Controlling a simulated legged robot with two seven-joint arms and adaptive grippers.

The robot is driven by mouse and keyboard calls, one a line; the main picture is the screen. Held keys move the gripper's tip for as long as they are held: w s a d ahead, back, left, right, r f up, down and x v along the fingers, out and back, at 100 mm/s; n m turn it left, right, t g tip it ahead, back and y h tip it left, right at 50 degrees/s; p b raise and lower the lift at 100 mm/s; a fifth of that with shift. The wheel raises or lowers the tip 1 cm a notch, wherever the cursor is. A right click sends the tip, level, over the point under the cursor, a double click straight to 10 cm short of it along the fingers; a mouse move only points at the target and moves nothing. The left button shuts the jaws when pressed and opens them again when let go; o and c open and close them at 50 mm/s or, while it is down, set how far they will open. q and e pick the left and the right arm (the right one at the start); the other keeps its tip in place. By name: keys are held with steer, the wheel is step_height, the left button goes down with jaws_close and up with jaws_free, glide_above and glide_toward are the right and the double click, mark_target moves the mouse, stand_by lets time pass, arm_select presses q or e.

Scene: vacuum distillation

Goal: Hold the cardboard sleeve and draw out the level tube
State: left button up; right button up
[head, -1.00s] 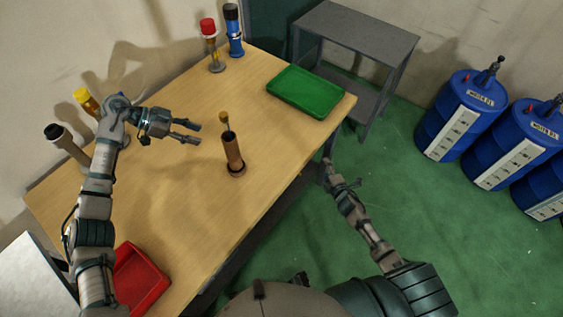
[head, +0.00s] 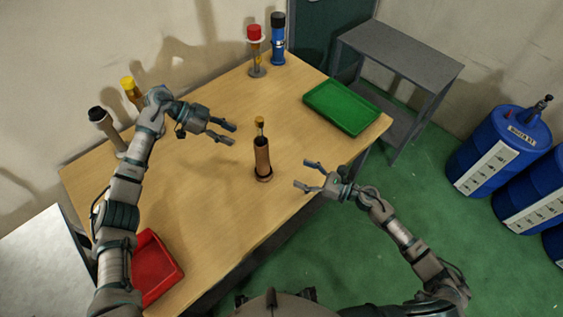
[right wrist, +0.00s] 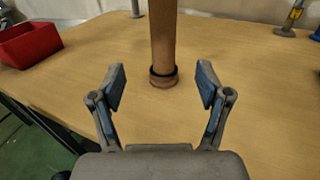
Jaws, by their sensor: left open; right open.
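The brown cardboard sleeve (head: 262,160) stands upright on the wooden table, in a dark ring at its foot. The level tube (head: 260,127) sticks out of its top with a yellow-brown cap. My left gripper (head: 229,133) is open and empty, to the left of the tube and above the table. My right gripper (head: 302,175) is open and empty, to the right of the sleeve near the table's front edge. In the right wrist view the sleeve (right wrist: 163,40) rises beyond and between the open fingers (right wrist: 162,88), not touching them; its top is out of view.
A green tray (head: 341,107) lies at the right end of the table, a red tray (head: 155,270) at the left front. Red-capped (head: 256,52) and blue (head: 278,40) cylinders stand at the back. Yellow-capped (head: 131,92) and black-capped (head: 107,130) ones stand behind my left arm.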

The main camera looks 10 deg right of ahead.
mark_target(268, 159)
steer(key=x, duration=1.5)
steer(key=shift+w+a+r, duration=0.15)
steer(key=shift+w+a, duration=0.1)
steer(key=shift+d, duration=0.5)
steer(key=shift+c, duration=1.2)
steer(key=c, duration=0.8)
steer(key=shift+c, duration=1.2)
steer(key=o, duration=0.4)
steer(key=shift+a, duration=0.5)
jaws_close()
steer(key=shift+d, duration=0.4)
